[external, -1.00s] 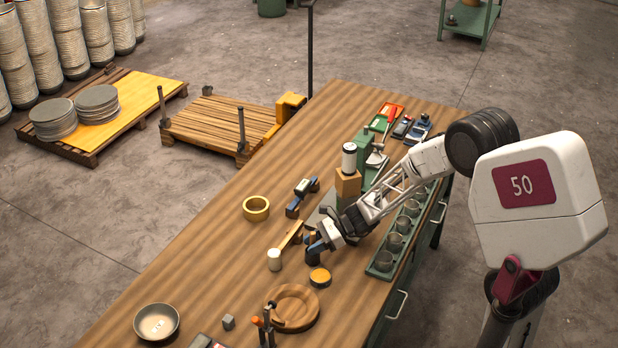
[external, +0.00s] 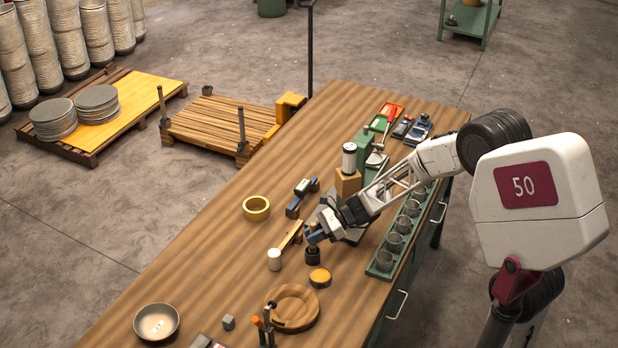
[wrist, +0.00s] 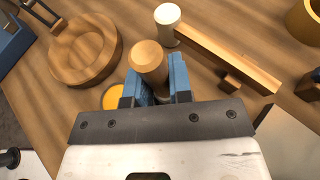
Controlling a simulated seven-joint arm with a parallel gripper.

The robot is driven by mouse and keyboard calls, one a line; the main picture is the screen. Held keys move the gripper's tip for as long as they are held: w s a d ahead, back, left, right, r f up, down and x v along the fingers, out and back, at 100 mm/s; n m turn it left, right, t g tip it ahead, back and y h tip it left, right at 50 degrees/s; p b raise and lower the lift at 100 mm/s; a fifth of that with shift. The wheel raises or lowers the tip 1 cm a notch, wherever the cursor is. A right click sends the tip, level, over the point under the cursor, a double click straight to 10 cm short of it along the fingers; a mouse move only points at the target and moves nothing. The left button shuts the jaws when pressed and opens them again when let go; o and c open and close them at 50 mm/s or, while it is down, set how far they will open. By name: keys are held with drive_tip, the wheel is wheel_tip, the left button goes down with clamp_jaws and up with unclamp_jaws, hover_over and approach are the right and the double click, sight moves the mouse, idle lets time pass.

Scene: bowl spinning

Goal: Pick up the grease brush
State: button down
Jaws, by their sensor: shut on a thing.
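The grease brush shows in the wrist view as a round wooden handle (wrist: 148,58) standing between my blue fingertips. My gripper (wrist: 158,80) is shut on this handle, with its rounded end sticking out past the fingers.
A white-headed mallet (external: 274,260) lies just left of my gripper. A yellow-topped tin (external: 320,277) and a round wooden piece (external: 292,307) are nearer the front. A green rack of cups (external: 385,258) stands to the right. Bare bench (external: 205,260) lies to the left.

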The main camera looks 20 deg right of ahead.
sight(313, 223)
drive_tip(key=shift+r, duration=3.05)
